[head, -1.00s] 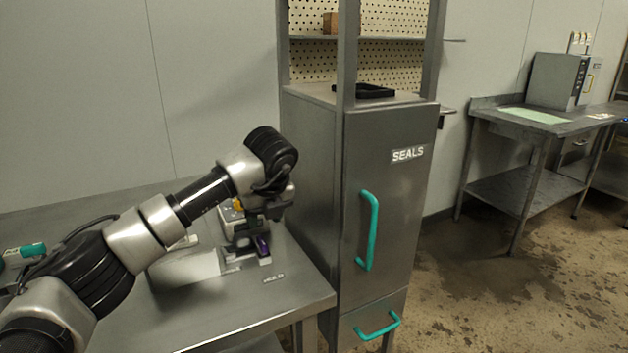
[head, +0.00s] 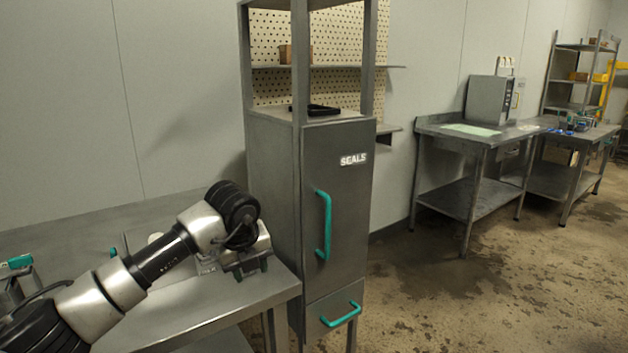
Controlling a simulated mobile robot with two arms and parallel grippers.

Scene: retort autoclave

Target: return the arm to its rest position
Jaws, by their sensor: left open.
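My left arm comes in from the left over the steel table (head: 215,312). Its gripper (head: 250,272) points down above the table's right part, close to the left side of the seals cabinet (head: 338,225). The fingers are small and partly dark in the picture; they stand apart with nothing visible between them. The wrist hides part of what lies behind it on the table. My right gripper is not in view.
The cabinet has teal handles (head: 323,226) and stands right beside the table. A black tray (head: 316,110) lies on its top. A second steel table (head: 462,138) with a grey box (head: 489,100) stands at the right. The floor between is clear.

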